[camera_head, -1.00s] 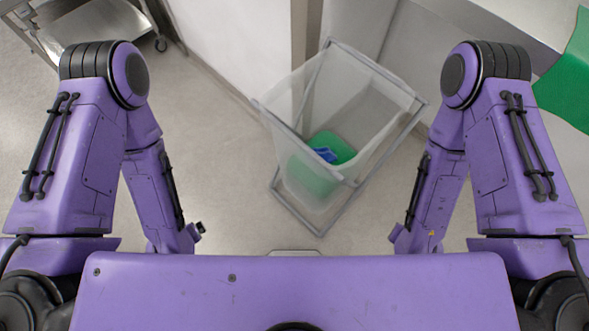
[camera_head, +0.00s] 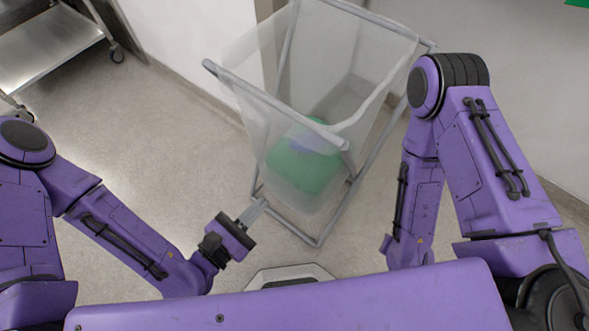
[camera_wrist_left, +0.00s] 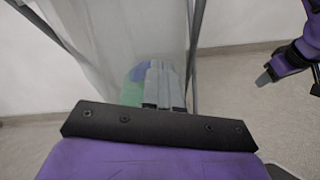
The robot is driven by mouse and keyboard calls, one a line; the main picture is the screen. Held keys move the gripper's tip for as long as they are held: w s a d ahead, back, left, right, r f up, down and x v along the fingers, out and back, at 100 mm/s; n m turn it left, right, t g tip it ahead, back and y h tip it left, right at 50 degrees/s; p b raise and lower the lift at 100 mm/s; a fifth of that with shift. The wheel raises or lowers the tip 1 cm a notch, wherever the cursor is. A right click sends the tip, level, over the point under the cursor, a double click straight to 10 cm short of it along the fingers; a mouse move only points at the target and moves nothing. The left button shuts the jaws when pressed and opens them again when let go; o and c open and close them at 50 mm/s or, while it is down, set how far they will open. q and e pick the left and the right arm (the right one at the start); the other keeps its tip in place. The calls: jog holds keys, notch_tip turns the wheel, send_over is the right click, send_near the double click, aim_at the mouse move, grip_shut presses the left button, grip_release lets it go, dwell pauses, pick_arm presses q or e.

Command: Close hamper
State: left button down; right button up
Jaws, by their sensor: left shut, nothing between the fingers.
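The hamper (camera_head: 235,85) is a translucent white bag on a grey tubular frame, standing on the floor ahead of me. Its top is open. A green item (camera_head: 303,165) and something blue lie in its bottom, seen through the bag. My left gripper (camera_head: 253,211) is shut and empty, low beside the hamper frame's near left corner; I cannot tell if it touches. In the left wrist view the shut fingers (camera_wrist_left: 163,84) point at the bag (camera_wrist_left: 110,45) between two frame bars. My right arm hangs at the right; its gripper is not visible in the head view.
A steel cart (camera_head: 50,50) on casters stands at the upper left. A white wall (camera_head: 190,35) is behind the hamper. The floor (camera_head: 150,160) left of the hamper is clear. A green edge shows at the top right corner.

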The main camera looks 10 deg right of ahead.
pick_arm(q)
jog(key=r+n+h, duration=0.1)
jog(key=r+n, duration=0.1)
jog(key=n+p, duration=0.2)
send_near(306, 150)
jog(key=shift+t, duration=0.4)
jog(key=x, duration=0.5)
jog(key=shift+w+d+f, duration=0.1)
jog(key=shift+w+d, duration=0.05)
jog(key=shift+d, duration=0.25)
jog(key=shift+w+d, duration=0.4)
jog(key=shift+w+f, duration=0.1)
